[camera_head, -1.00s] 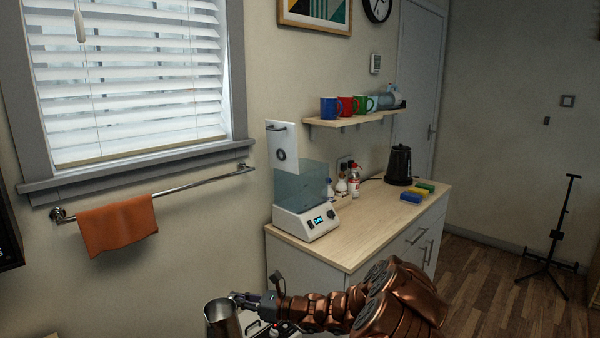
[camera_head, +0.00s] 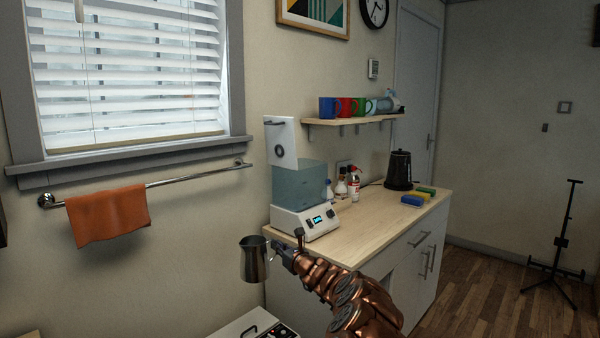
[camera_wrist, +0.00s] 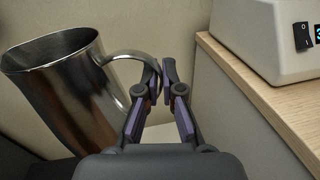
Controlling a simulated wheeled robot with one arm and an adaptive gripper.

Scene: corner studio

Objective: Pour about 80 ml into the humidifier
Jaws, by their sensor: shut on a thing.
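The humidifier (camera_head: 305,218) stands on the left end of the wooden counter, with a white base, a small blue display and a bluish clear tank (camera_head: 299,184). A white panel with a dark handle stands up above the tank. A steel pitcher (camera_head: 254,262) hangs in the air left of the counter, lower than the tank, roughly upright. My gripper (camera_head: 276,250) is shut on its handle. In the wrist view the pitcher (camera_wrist: 70,95) fills the left side, with the fingers (camera_wrist: 155,85) at its handle. The pitcher's contents are hidden.
The counter edge (camera_wrist: 255,85) and humidifier base are close on the right in the wrist view. Bottles (camera_head: 347,186), a black kettle (camera_head: 398,170) and sponges (camera_head: 412,199) stand farther back. A mug shelf (camera_head: 350,121) is above. A white appliance (camera_head: 245,328) is below.

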